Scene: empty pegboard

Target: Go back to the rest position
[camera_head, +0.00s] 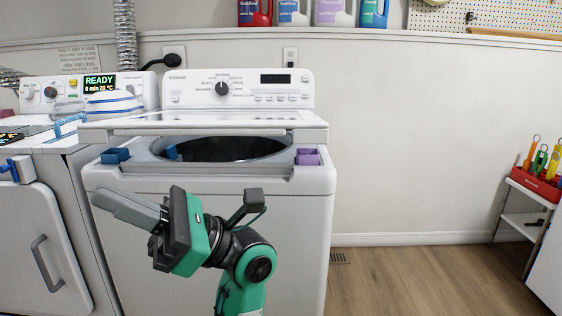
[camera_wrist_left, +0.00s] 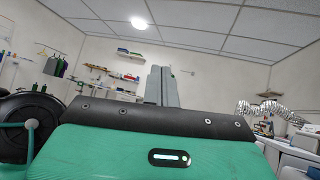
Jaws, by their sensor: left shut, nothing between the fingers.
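My left gripper (camera_head: 104,200) is in front of the white top-loading washer (camera_head: 300,225) in the head view, low and left of its middle. Its grey fingers are together, point left and hold nothing. The green wrist and arm rise from the bottom edge. In the left wrist view the closed fingers (camera_wrist_left: 160,85) stand up beyond the dark wrist edge, with ceiling and wall behind them. They look clear of the washer, though the exact gap is hard to tell. My right gripper is in neither view.
The washer's round drum opening (camera_head: 225,150) is uncovered. A second white machine (camera_head: 35,225) with a READY display stands at left. Wooden floor (camera_head: 430,280) is free at right, before a shelf with a red tool holder (camera_head: 540,184). Bottles (camera_head: 330,12) line a high shelf.

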